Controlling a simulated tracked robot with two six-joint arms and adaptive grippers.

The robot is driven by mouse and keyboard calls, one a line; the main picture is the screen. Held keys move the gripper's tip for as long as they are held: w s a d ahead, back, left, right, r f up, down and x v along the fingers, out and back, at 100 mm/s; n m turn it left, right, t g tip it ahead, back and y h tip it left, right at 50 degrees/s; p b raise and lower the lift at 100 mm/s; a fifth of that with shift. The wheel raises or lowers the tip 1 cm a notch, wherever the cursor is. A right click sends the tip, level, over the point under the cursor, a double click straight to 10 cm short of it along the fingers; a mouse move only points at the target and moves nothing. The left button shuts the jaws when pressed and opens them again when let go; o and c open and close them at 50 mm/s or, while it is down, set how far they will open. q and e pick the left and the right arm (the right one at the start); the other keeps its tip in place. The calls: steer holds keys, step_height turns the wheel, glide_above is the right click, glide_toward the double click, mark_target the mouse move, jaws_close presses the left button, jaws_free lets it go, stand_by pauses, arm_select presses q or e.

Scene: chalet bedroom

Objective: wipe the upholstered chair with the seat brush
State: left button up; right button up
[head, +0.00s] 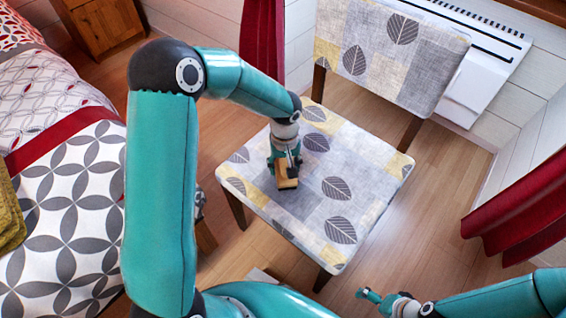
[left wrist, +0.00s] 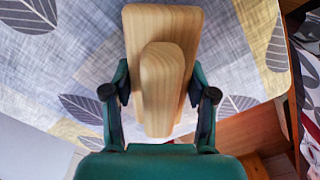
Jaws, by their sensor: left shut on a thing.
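The upholstered chair (head: 366,196) stands in the middle of the head view, with leaf-patterned grey, white and yellow fabric on its seat and backrest. My left gripper (head: 287,170) is over the front left part of the seat, pointing down. It is shut on the wooden seat brush (head: 288,183). In the left wrist view the brush (left wrist: 162,70) sits between both fingers, with the seat fabric (left wrist: 70,50) behind it. Whether the brush's underside touches the seat is hidden. My right gripper (head: 368,295) is low at the right, away from the chair; its jaw state is unclear.
A bed (head: 60,190) with patterned bedding stands at the left. A wooden cabinet (head: 100,25) is at the back left. A white heater (head: 480,60) is behind the backrest. Red curtains (head: 520,210) hang at the right. Wooden floor (head: 440,215) is clear right of the chair.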

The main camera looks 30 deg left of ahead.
arm_select(q)
steer(key=shift+s+d+f, duration=0.1)
steer(key=shift+s+d, duration=0.05)
steer(key=shift+d, duration=0.6)
steer(key=shift+s+d+r+p, duration=0.15)
steer(key=shift+d+r+p, duration=0.1)
steer(key=shift+d+p, duration=0.15)
steer(key=shift+a+f, duration=0.2)
steer(key=shift+a, duration=0.2)
steer(key=shift+w+a, duration=0.2)
steer(key=shift+a, duration=0.6)
steer(key=shift+w+a, duration=0.2)
steer(key=shift+a, duration=0.55)
steer(key=shift+r, duration=0.3)
step_height(320, 180, up, 3)
steer(key=shift+f+p, duration=0.2)
steer(key=shift+p, duration=0.55)
steer(key=shift+r+p, duration=1.55)
steer(key=shift+r, duration=0.85)
